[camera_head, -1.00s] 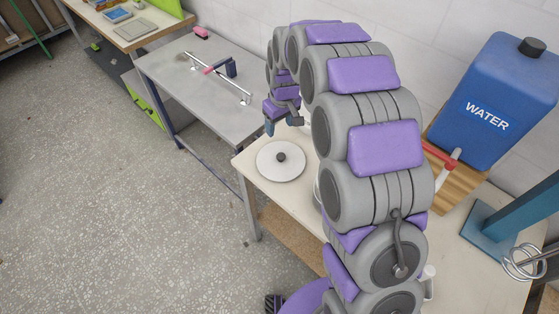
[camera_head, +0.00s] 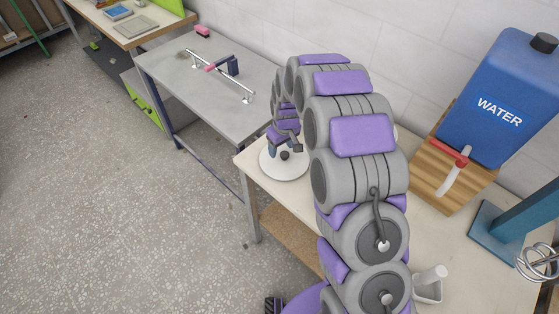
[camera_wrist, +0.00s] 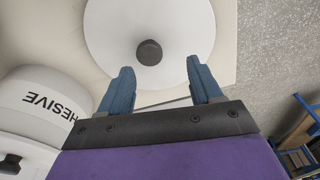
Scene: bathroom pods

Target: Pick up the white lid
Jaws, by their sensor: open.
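The white lid (camera_head: 270,170) is a flat round disc with a dark knob (camera_wrist: 149,52) at its centre. It lies on the pale table near the table's left edge in the head view. In the wrist view the lid (camera_wrist: 110,35) fills the top middle. My gripper (camera_wrist: 160,80) is open, with its two blue fingers apart and nothing between them. The knob shows just beyond the fingertips, roughly midway between them. In the head view my gripper (camera_head: 279,151) hangs over the lid near the knob, and my arm hides part of the lid.
A white container (camera_wrist: 45,110) lettered "HESIVE" stands left of my gripper. A blue water jug (camera_head: 490,105) on a wooden stand (camera_head: 437,178) and a blue post (camera_head: 515,215) are at the right. A grey table (camera_head: 195,75) stands beyond.

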